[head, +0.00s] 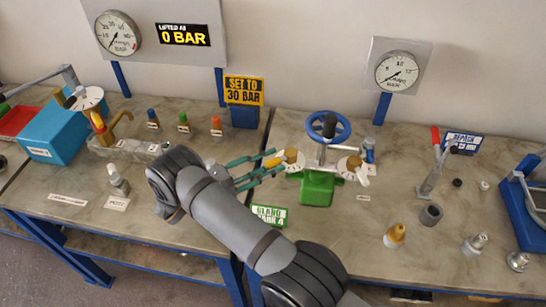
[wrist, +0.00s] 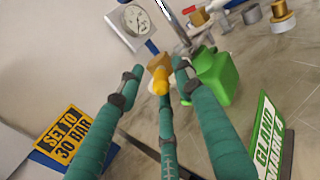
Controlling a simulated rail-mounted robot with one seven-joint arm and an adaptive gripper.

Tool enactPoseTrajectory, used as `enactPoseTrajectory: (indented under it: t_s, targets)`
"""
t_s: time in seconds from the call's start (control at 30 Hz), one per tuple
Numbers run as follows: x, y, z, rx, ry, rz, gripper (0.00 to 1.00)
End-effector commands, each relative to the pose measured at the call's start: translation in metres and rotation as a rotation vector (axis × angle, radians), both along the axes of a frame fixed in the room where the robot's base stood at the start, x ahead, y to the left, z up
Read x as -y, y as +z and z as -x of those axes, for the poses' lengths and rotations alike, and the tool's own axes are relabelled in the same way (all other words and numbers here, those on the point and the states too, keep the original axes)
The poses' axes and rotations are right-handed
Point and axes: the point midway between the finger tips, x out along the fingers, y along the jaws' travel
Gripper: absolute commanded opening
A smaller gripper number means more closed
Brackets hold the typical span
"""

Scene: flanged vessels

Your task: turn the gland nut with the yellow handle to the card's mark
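The brass gland nut (head: 291,158) sits on the left end of the green-based valve (head: 318,188), with a pale dial at it. Its yellow handle (head: 273,162) sticks out left toward my gripper (head: 272,166). In the wrist view the yellow handle (wrist: 160,84) points at the camera, between the teal fingers of my gripper (wrist: 158,72). The fingers are spread, with visible gaps to the handle at left and right; contact with the lower finger cannot be told. The green card (head: 270,215) reads GLAND MARK 4; it also shows in the wrist view (wrist: 268,135). The dial's marks are too small to read.
A blue handwheel (head: 328,127) tops the valve, and a second brass fitting (head: 350,166) is on its right. A yellow SET TO 30 BAR sign (head: 244,90) stands behind. A red-handled lever (head: 434,165) stands right.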

Motion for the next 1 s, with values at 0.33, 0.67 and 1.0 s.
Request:
enactPoseTrajectory:
  t_s: [0.33,0.67,1.0]
  targets:
    - [0.0098,-0.0006,-0.0055,0.0,0.001,-0.001,0.35]
    - [0.0096,-0.0004,-0.0053,0.0,0.0,-0.001,0.21]
    - [0.0094,0.0,-0.0052,0.002,0.0,-0.001,0.01]
